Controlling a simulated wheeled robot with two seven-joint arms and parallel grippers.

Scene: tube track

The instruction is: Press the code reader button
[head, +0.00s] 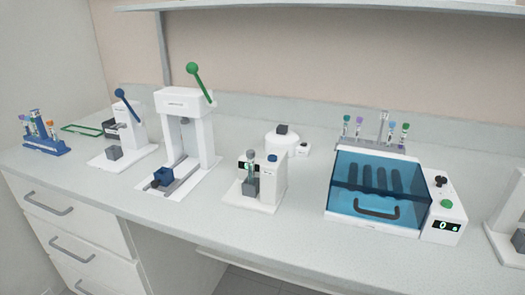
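A small white device (269,180) stands near the front middle of the bench and looks like the code reader. A blue button (272,158) sits on top of its housing. A capped tube (252,167) stands upright in the grey holder (250,187) on its base, in front of a small dark display. Whether the button is pressed cannot be told. Neither my left nor my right gripper is in view.
A white press with a green-knobbed lever (191,68) stands to the left, and a blue-knobbed device (138,125) beyond it. A blue-lidded machine (378,188) stands to the right. A round white device (283,145) sits behind. Bench front centre is clear.

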